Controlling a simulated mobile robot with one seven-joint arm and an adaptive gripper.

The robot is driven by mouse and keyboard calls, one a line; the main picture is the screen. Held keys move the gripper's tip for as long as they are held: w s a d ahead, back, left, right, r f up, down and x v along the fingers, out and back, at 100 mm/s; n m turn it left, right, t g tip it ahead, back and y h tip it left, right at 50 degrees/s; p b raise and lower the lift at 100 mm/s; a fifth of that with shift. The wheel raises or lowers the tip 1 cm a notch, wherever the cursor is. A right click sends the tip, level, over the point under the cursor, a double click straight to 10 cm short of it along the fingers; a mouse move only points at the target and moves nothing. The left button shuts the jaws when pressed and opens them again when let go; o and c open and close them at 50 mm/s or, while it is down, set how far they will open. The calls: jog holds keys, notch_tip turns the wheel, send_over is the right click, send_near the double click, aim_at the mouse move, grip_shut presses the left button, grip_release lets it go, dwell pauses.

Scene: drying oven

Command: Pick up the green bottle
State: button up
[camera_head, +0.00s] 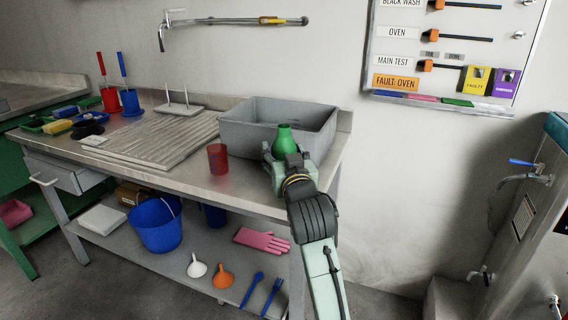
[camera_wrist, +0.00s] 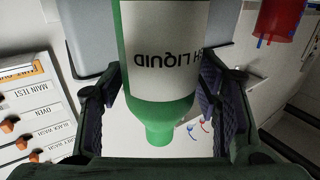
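The green bottle (camera_head: 285,139) stands upright at the front right of the steel workbench, in front of the grey basin. Its lower part is hidden behind my gripper in the head view. In the wrist view the bottle (camera_wrist: 160,95) appears upside down, with a white label and its green neck towards the bottom of the picture. My gripper (camera_wrist: 160,65) has one finger on each side of the bottle. The fingertips lie very close to its sides; I cannot tell whether both touch it. In the head view my gripper (camera_head: 283,165) is at the bottle's near side.
The grey basin (camera_head: 250,133) stands right behind the bottle. A red cup (camera_head: 217,158) stands just left of my gripper. A ribbed draining board (camera_head: 150,145) lies further left. The fault board (camera_head: 440,50) hangs on the wall at the upper right.

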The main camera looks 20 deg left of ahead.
jog(key=c, duration=1)
jog(key=shift+r, duration=0.1)
jog(key=shift+c, duration=0.2)
